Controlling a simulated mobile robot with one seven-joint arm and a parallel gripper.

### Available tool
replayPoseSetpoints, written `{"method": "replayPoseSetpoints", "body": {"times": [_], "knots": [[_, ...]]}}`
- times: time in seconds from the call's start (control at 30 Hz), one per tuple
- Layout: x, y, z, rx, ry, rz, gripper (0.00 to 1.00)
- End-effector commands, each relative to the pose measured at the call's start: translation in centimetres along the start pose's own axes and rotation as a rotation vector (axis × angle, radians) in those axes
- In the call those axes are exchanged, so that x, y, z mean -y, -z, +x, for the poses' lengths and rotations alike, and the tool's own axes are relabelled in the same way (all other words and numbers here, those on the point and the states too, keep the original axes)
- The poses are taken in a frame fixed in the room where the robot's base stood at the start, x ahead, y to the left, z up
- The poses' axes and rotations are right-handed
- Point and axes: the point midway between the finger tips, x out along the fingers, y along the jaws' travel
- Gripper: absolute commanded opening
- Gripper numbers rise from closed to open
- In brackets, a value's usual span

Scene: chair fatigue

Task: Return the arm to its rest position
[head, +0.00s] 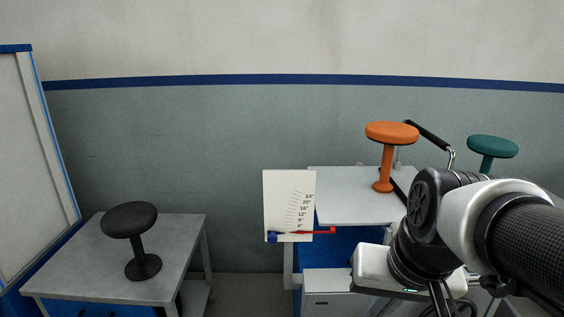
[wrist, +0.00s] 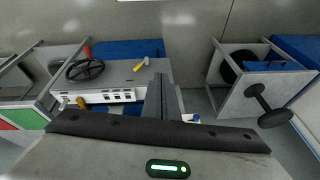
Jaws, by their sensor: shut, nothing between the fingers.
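My arm (head: 440,225) reaches in from the right edge in the head view, bent in front of the white table. The wrist's pale housing (head: 378,268) hangs at the lower right, and my fingertips cannot be made out there. In the wrist view my gripper (wrist: 161,82) points away from the camera with its dark fingers together. Nothing shows between them. A grey worktop with a black wheel lies beyond the fingers in that view.
An orange stool (head: 389,142) and a green stool (head: 491,148) stand near my arm. A white scale board (head: 288,205) with a red pointer (head: 322,232) is left of it. A black stool (head: 135,232) stands on the grey table (head: 185,250). A black wheel (wrist: 85,69) shows in the wrist view.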

Motion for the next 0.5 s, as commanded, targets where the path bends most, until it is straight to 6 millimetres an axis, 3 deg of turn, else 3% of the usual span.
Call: {"method": "replayPoseSetpoints", "body": {"times": [0.23, 0.3, 0.5], "knots": [[0.6, -0.9, -3.4, -0.16, -0.034, -0.184, 0.0], [0.9, -0.1, -5.8, -0.157, -0.036, -0.183, 0.0], [1.3, 1.3, -9.8, -0.154, -0.035, -0.179, 0.0]]}}
